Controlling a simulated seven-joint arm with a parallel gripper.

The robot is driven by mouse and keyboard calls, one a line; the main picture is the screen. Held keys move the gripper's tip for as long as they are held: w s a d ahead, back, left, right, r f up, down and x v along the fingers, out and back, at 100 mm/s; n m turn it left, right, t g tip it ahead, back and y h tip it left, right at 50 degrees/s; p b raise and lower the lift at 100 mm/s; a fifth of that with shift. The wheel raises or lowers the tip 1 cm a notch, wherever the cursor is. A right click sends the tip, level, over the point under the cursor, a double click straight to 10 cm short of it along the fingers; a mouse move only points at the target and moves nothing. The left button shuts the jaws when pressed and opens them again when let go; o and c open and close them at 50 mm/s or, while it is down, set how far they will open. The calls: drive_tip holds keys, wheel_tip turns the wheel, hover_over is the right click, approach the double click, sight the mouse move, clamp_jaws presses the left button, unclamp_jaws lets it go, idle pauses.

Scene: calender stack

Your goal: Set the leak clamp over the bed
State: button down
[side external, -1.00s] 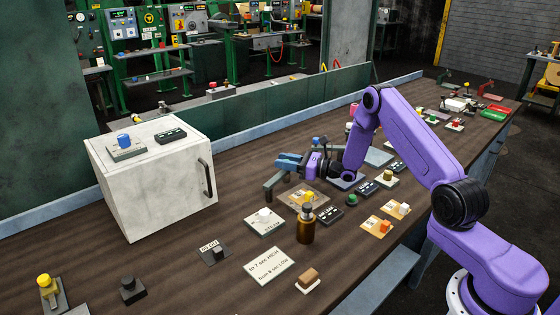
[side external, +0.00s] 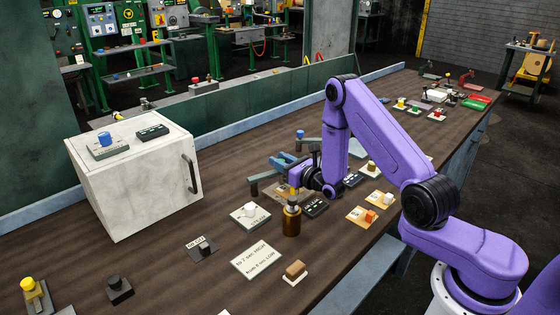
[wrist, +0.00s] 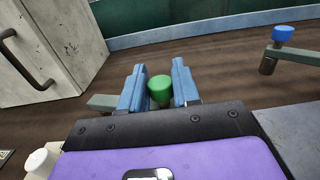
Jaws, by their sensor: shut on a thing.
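My gripper (side external: 281,160) has blue fingers, which in the wrist view (wrist: 158,88) are closed around a green knob. The knob tops a grey-green bracket, which I take to be the leak clamp (wrist: 102,102); its bar sticks out left of the fingers. In the side view the leak clamp (side external: 264,178) shows as a bar with a leg, low over the table; I cannot tell whether it touches. A tan plate (side external: 276,198) lies close by, partly hidden by my arm. I cannot tell which thing is the bed.
A similar bracket with a blue knob (wrist: 283,35) stands at the right in the wrist view. A white cabinet (side external: 130,185) stands at left. A brown bottle (side external: 291,222) and a white-knobbed plate (side external: 250,216) are close in front. Several small plates lie at right.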

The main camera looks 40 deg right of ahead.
drive_tip(key=shift+r, duration=0.1)
drive_tip(key=c, duration=0.9)
unclamp_jaws()
drive_tip(key=shift+c, duration=0.2)
drive_tip(key=shift+s, duration=0.1)
drive_tip(key=s, duration=0.8)
drive_tip(key=shift+s, duration=0.15)
drive_tip(key=shift+s+a, duration=0.1)
drive_tip(key=shift+s, duration=4.3)
drive_tip(key=shift+o, duration=0.2)
